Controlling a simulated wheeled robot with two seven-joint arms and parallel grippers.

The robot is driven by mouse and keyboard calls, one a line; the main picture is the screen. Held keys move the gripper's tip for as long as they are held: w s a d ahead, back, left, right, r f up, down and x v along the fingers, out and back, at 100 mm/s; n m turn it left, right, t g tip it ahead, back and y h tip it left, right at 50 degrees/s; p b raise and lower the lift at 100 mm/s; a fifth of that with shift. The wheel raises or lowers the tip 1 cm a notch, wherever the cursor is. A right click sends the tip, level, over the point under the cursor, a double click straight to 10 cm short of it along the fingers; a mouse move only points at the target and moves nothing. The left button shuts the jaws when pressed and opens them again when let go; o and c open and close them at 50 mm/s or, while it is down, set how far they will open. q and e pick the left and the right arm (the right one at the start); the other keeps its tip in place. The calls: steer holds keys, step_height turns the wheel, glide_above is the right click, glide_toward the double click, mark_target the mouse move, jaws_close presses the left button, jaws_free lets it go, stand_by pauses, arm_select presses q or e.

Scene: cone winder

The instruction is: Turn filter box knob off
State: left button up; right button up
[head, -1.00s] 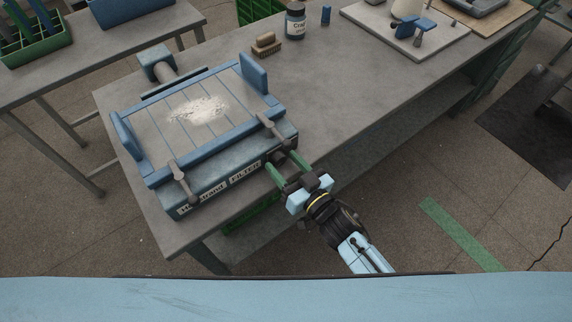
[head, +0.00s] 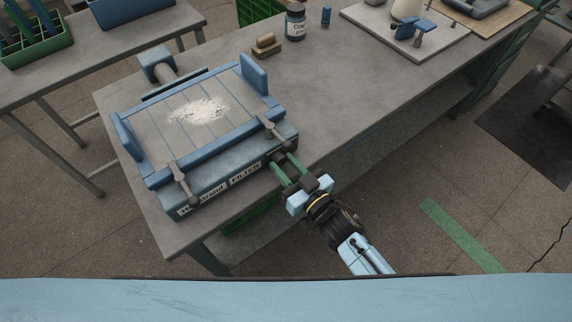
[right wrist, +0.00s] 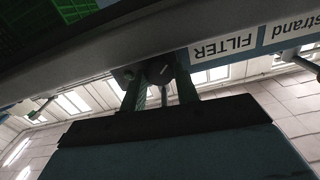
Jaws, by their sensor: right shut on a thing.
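The blue filter box (head: 215,185) sits on the grey workbench, with a pale powder pile (head: 197,110) on its slatted top. Its front carries a label reading FILTER (head: 245,172); the label also shows upside down in the right wrist view (right wrist: 224,46). The dark knob (right wrist: 158,72) is at the front face beside that label. My right gripper (head: 283,164) has its green fingers at the box's front right end. In the right wrist view the fingers (right wrist: 158,88) stand on either side of the knob, shut on it. My left gripper is not in view.
Two grey levers (head: 180,183) stick out at the box's front. A brush (head: 266,45) and a labelled jar (head: 295,22) stand behind it. A pale board (head: 405,35) with blue parts lies farther right. The bench top right of the box is clear.

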steer(key=n, duration=0.9)
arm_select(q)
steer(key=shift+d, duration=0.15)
arm_select(e)
steer(key=shift+n, duration=0.4)
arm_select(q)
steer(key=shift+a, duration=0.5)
arm_select(e)
steer(key=o, duration=1)
steer(key=shift+s, duration=0.1)
steer(key=shift+c, duration=0.2)
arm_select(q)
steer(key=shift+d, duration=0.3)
arm_select(e)
steer(key=shift+f, duration=0.1)
steer(key=shift+f, duration=0.1)
